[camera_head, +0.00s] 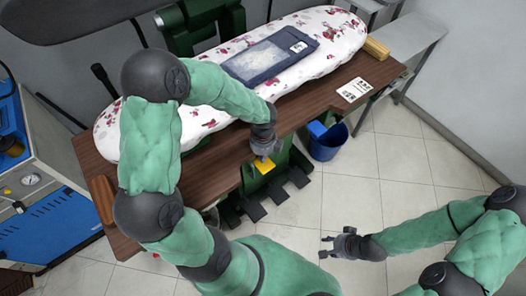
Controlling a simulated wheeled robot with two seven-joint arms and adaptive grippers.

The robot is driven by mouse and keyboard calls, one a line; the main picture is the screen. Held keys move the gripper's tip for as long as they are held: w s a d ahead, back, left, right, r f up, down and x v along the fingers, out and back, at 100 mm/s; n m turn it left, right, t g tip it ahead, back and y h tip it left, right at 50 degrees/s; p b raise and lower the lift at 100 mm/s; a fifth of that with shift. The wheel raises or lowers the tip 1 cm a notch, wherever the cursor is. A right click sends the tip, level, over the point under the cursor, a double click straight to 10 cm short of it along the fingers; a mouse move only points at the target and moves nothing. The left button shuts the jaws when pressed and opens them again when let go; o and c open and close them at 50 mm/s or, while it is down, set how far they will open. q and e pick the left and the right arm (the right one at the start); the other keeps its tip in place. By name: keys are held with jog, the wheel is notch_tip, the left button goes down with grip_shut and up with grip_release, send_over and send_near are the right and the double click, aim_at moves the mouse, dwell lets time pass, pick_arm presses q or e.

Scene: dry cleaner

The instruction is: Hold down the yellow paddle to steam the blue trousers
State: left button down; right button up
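The blue trousers (266,78) lie folded flat on the white floral padded board (342,38), with a pale panel and a small white tag on top. The yellow paddle (264,166) is low at the table's front edge, above a green pedal base. My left gripper (263,154) reaches down over the front edge, right at the paddle. It seems to touch the paddle, but the contact and its finger opening are too small to tell. My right gripper (326,246) is open and empty above the tiled floor, away from the table.
The brown wooden table (330,95) carries the board and a white printed card (354,90). A blue bin (326,143) stands on the floor beside the green base (270,190). A blue-and-white machine (45,215) is at left. The tiled floor at right is mostly clear.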

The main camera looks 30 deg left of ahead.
aim_at(263, 165)
pick_arm(q)
jog(key=shift+f+b, duration=0.75)
jog(key=shift+f, duration=1.15)
